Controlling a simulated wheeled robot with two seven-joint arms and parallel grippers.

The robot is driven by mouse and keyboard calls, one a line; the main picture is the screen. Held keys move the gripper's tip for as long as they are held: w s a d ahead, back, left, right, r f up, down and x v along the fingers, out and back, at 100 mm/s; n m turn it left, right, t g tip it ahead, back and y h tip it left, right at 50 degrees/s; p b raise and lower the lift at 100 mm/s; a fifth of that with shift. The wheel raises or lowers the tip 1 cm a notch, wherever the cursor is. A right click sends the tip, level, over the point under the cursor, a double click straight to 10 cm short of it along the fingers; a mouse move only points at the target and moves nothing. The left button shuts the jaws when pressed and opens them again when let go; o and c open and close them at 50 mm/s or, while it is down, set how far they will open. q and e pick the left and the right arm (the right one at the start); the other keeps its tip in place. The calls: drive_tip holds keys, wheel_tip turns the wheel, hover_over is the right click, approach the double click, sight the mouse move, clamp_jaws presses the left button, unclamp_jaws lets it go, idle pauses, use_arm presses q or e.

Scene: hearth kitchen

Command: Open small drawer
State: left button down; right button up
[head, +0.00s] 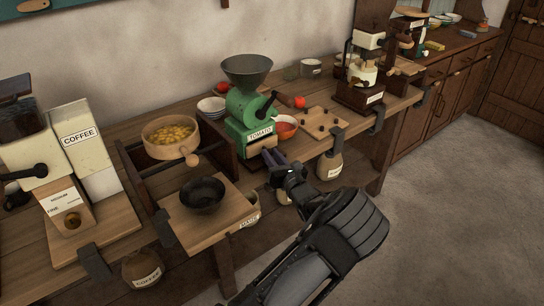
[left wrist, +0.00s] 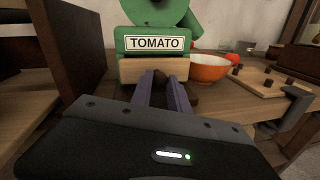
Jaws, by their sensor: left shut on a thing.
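The green mill labelled TOMATO (head: 250,112) stands on the wooden bench, with a dark hopper on top. Its small drawer (head: 261,146) has a light wooden front below the label; in the left wrist view the front (left wrist: 135,70) shows close ahead. My left gripper (head: 277,161) is at the drawer front, its purple-grey fingers (left wrist: 162,88) reaching to the middle of it. It is shut on the drawer's knob, which the fingers mostly hide. I cannot tell whether the drawer stands out from the mill. My right gripper is not in view.
An orange bowl (head: 285,127) and a board with dark pieces (head: 322,123) lie right of the mill. A dark bowl (head: 202,193) on a board and a wooden pot (head: 170,136) stand left. Jars (head: 329,166) hang below the bench edge. The floor at right is clear.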

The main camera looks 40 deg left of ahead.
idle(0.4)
use_arm(q)
drive_tip(key=w+p+v, duration=0.1)
drive_tip(key=v, duration=0.5)
drive_tip(key=shift+d+p, duration=0.3)
drive_tip(key=shift+p, duration=0.05)
drive_tip(key=c, duration=1.3)
unclamp_jaws()
drive_tip(key=shift+o, duration=0.2)
drive_tip(key=b+v, duration=0.1)
drive_tip(key=v, duration=0.6)
drive_tip(key=shift+d, duration=0.3)
drive_tip(key=shift+s+f, duration=0.1)
drive_tip(key=shift+s, duration=0.05)
